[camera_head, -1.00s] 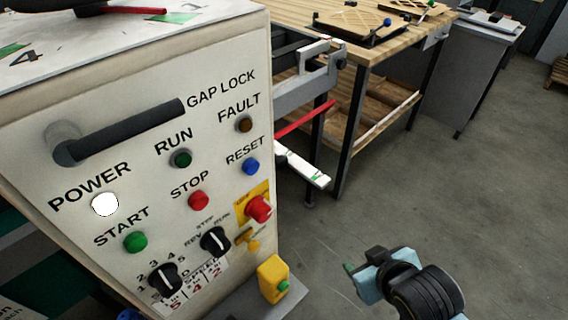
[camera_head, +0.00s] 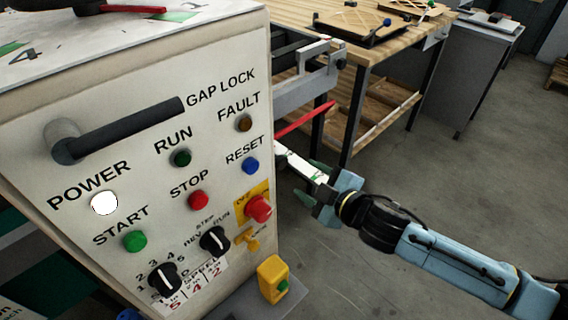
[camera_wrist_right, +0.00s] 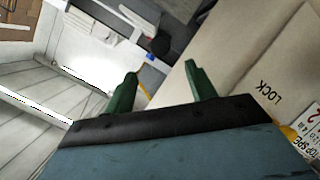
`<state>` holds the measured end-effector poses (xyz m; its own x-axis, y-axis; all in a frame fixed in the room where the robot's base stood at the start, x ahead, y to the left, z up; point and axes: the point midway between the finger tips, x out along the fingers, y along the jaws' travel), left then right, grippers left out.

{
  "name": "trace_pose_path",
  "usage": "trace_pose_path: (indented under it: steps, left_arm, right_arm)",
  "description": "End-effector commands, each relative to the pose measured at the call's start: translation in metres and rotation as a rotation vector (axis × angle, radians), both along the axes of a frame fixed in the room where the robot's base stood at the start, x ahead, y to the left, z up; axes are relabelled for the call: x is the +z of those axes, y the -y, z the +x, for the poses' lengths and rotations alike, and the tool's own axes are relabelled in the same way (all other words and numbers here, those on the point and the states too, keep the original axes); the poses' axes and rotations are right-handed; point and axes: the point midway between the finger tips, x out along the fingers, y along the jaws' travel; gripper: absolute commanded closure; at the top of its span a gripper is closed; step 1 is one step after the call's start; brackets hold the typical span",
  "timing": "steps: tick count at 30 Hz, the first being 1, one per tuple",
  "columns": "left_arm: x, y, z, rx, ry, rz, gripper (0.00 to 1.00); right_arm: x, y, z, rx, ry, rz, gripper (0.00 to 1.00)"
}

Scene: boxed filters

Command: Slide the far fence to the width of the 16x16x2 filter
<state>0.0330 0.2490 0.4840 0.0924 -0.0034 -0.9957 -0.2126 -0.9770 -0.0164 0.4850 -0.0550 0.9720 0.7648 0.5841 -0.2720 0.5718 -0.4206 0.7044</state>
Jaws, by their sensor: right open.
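My right gripper (camera_head: 312,182) is open beside the machine's right side, its green fingers spread near the end of a white bar with green marks (camera_head: 297,160). I cannot tell whether they touch it. In the right wrist view the open fingers (camera_wrist_right: 162,84) have no object clearly gripped between them. I cannot tell which part is the far fence; a grey bracket (camera_head: 317,62) and a red bar (camera_head: 304,120) also stick out behind the machine. A tan framed panel (camera_head: 356,21) lies on the workbench; no size is readable on it. My left gripper is out of view.
The machine's control panel (camera_head: 133,173), with buttons, knobs and a dark gap-lock handle (camera_head: 125,128), fills the left. A wooden workbench (camera_head: 291,13) and a grey cabinet (camera_head: 461,82) stand behind. A yellow box (camera_head: 271,276) sits low beside the machine.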

Motion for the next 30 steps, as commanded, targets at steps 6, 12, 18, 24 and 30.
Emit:
trace_pose_path:
  steps: [6,12,18,24,30]
  left_arm:
    - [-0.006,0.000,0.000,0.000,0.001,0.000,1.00]
    - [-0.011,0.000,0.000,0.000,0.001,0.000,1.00]
    - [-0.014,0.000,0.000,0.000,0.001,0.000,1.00]
    - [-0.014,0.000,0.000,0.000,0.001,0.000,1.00]
    - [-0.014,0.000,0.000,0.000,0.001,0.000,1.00]
  right_arm:
    - [-0.012,-0.027,0.035,-0.001,0.001,0.002,0.44]
    - [-0.021,-0.047,0.061,-0.002,0.001,0.001,0.44]
    - [-0.027,-0.058,0.075,-0.001,0.000,0.002,0.44]
    - [-0.028,-0.061,0.079,-0.001,0.000,0.002,0.44]
    - [-0.028,-0.061,0.079,-0.001,0.000,0.002,0.44]
